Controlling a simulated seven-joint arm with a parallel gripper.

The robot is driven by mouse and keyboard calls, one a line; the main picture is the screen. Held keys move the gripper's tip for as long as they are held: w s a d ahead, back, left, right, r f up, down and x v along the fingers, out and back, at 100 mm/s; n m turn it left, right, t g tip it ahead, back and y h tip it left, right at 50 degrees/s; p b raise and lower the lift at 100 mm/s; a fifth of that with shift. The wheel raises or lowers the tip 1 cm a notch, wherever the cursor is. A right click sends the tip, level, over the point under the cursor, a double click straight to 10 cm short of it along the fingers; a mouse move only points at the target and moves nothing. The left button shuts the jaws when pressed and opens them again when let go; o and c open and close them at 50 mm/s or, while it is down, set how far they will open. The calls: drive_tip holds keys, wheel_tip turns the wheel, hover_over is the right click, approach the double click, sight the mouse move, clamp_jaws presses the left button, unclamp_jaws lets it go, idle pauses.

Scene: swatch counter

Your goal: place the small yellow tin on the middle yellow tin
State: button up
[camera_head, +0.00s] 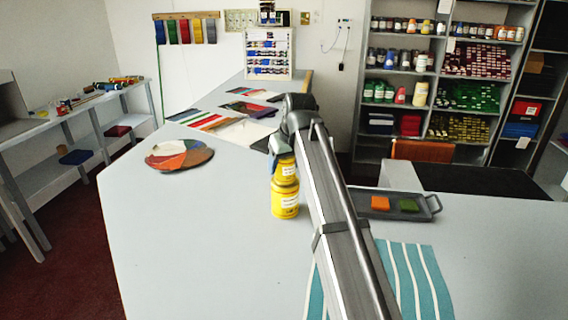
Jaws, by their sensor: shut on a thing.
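A yellow tin (285,203) with a white label stands upright on the grey counter near the middle of the view. A narrower yellow tin (287,172), also labelled, sits upright on top of it and looks like the middle tin. My gripper (283,151) is directly over this stack, pointing down, and is shut on the small yellow tin. The small tin is mostly hidden by the gripper and arm. I cannot tell whether it touches the middle tin or is just above it.
A round colour palette (180,154) lies left of the stack, with fabric swatches (212,121) behind. A dark tray (408,207) with an orange and a green piece is at right. A teal striped cloth (420,280) lies in front.

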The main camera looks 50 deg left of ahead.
drive_tip(key=shift+f, duration=0.1)
drive_tip(key=o, duration=1.3)
drive_tip(key=shift+c, duration=0.2)
drive_tip(key=v, duration=1.2)
